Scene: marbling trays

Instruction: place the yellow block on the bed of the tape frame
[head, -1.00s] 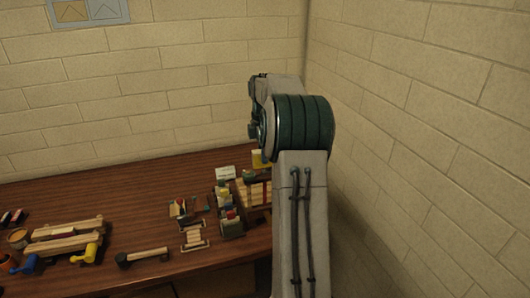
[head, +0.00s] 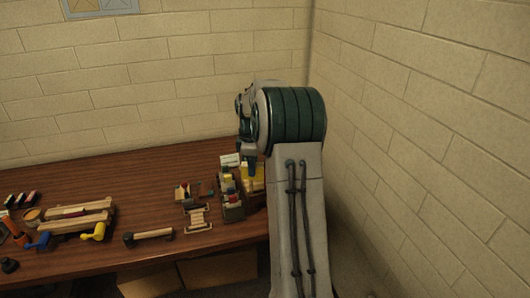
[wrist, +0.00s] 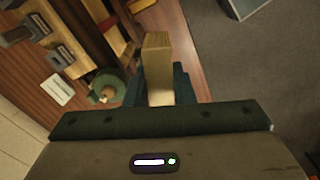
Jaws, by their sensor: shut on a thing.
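My gripper (wrist: 158,88) is shut on the yellow block (wrist: 158,60), which looks tan-yellow and stands out lengthwise between the dark green fingers in the wrist view. In the head view my gripper (head: 251,166) is low over the right end of the table, with yellow (head: 257,171) showing beside it. What looks like the tape frame (head: 254,185), pale wood, lies just below there, partly hidden by my arm. Wooden bars and a red strip (wrist: 129,50) show near the block in the wrist view. I cannot tell whether the block touches anything.
A round green item (wrist: 108,84) lies near the block. A wooden-handled tool (head: 150,236) and a timber frame (head: 75,218) lie farther left. The table's back is clear.

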